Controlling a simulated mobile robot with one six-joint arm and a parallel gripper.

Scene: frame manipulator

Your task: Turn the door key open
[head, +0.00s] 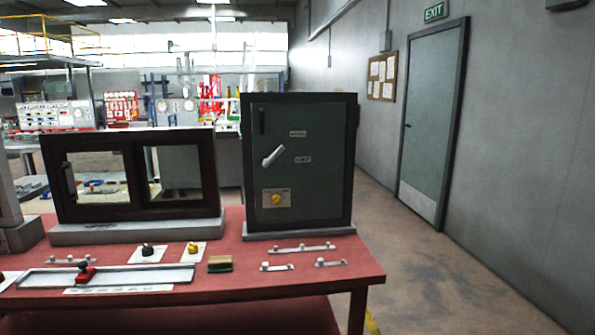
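A dark green door (315,180) in a dark frame stands upright on the right part of the red table in the head view. The door looks shut. A yellow knob-like piece (276,199), which may be the key, sits on a pale plate at its lower left. It is too small to tell how it is turned. A light lever handle (273,156) above it is slanted, and a dark vertical handle (262,120) is near the top left. Small labels are on the door. My gripper is not in view.
The red table (340,262) carries a brown sliding-window frame (135,170), a black knob (148,249), a yellow knob (192,248), a rail with a red slider (85,272), a small block (220,264) and several small brackets. Floor right of the table is clear.

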